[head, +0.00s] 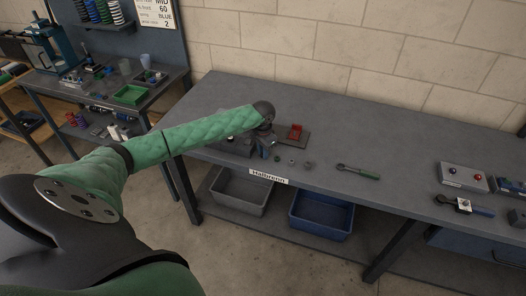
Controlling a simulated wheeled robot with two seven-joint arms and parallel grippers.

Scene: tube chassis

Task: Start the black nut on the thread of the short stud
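My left arm reaches in from the left over the grey workbench (400,150). Its gripper (267,149) points down at the near side of a dark plate (300,140). The gripper is small and partly covered by my wrist, so I cannot tell whether it is open or holds anything. Several small dark pieces, possibly nuts, lie just right of it; one of them (308,165) sits apart at the right. I cannot make out which is the black nut. The short stud cannot be made out; my arm covers part of the fixture. My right gripper is not in view.
A red block (296,131) stands on the plate. A green-handled tool (357,170) lies right of the small pieces. A button box (463,178) and a blue-handled tool (465,205) lie farther right. Grey (240,193) and blue (320,216) bins sit below. The bench middle is clear.

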